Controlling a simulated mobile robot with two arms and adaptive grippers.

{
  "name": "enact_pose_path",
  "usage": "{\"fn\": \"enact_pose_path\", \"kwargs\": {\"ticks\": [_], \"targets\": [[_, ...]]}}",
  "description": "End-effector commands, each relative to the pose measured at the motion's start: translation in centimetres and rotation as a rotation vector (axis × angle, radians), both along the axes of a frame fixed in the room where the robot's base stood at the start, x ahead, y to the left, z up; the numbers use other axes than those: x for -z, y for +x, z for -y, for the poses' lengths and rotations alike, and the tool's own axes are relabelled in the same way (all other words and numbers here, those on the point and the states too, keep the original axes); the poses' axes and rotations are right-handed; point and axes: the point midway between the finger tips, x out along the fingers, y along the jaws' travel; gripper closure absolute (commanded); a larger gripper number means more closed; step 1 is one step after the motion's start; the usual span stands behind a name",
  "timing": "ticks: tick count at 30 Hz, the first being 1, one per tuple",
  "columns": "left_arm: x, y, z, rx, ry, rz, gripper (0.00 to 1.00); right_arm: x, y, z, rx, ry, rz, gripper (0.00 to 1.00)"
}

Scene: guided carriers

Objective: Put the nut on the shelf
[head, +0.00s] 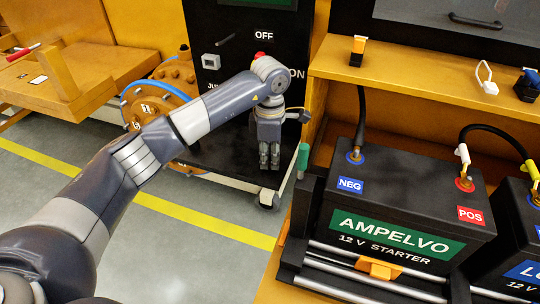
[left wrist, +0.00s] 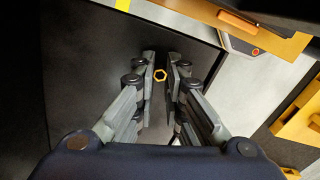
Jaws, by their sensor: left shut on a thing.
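My left gripper (head: 269,163) hangs with its fingers down in front of the black cabinet, left of the battery bench. In the head view I cannot make out the nut at the fingers. An orange shelf (head: 420,75) runs above the batteries at the right, and the gripper is left of it and lower. My right gripper is out of view.
A black AMPELVO battery (head: 400,200) with NEG and POS posts stands below the shelf. On the shelf are a black-and-orange piece (head: 357,50), a white clip (head: 486,80) and a black-and-blue piece (head: 527,84). A green-handled lever (head: 303,158) rises right of the gripper.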

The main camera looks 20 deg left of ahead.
Motion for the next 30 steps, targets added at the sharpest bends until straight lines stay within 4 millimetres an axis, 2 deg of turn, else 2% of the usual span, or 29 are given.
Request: {"fn": "enact_pose_path", "kwargs": {"ticks": [6,7,9,23,26,30], "targets": [[0.6,0.0,0.0,0.0,0.0,-0.001,1.0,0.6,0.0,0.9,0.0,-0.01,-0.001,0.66],[0.4,0.0,0.0,0.0,0.0,-0.001,0.83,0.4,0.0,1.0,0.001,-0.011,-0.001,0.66],[0.3,0.0,0.0,0.0,0.0,-0.001,0.69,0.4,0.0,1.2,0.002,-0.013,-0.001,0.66],[-0.3,0.0,0.0,0.001,0.0,0.0,0.69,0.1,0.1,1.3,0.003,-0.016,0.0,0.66],[-1.4,0.1,0.0,0.001,-0.001,0.004,0.69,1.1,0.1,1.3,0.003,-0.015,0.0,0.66],[-4.1,0.1,0.0,0.001,0.0,0.005,0.69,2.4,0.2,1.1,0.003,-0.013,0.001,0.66]]}}
